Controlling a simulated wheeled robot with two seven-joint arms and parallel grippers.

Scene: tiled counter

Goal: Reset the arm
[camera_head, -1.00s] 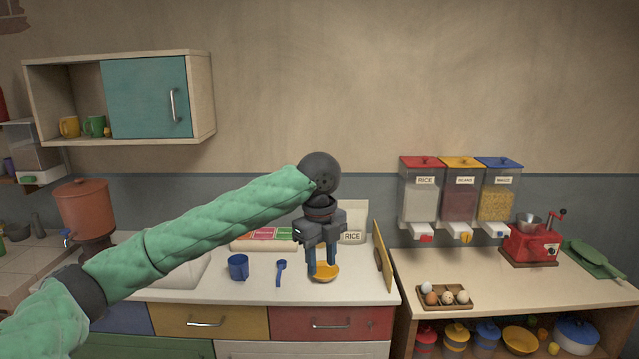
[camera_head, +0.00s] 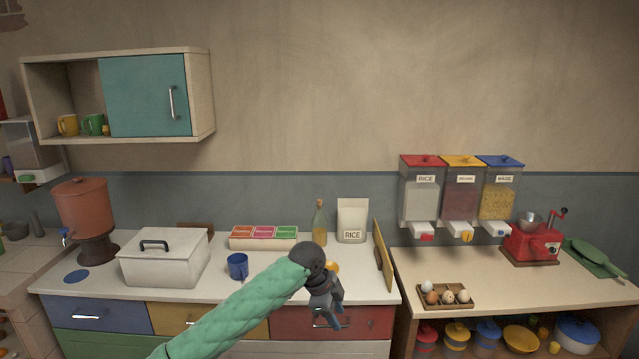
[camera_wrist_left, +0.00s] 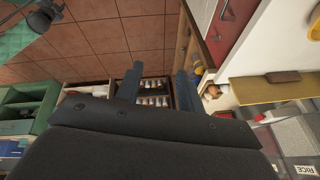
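My left arm comes in from the bottom in the head view. My left gripper (camera_head: 332,322) hangs tilted downward in front of the red drawer, off the counter's front edge. In the left wrist view its two fingers (camera_wrist_left: 158,80) stand apart with nothing between them, so it is open and empty. A green sleeve with a dark wrist part (camera_wrist_left: 42,18), which looks like my right arm, shows at the top left of that view. Its fingers cannot be made out.
The counter (camera_head: 210,287) holds a blue cup (camera_head: 238,266), a white lidded box (camera_head: 165,262), a rice bag (camera_head: 352,220) and a bottle (camera_head: 319,222). A yellow bowl (camera_head: 333,266) is mostly hidden behind my wrist. An egg tray (camera_head: 446,298) lies on the right-hand counter.

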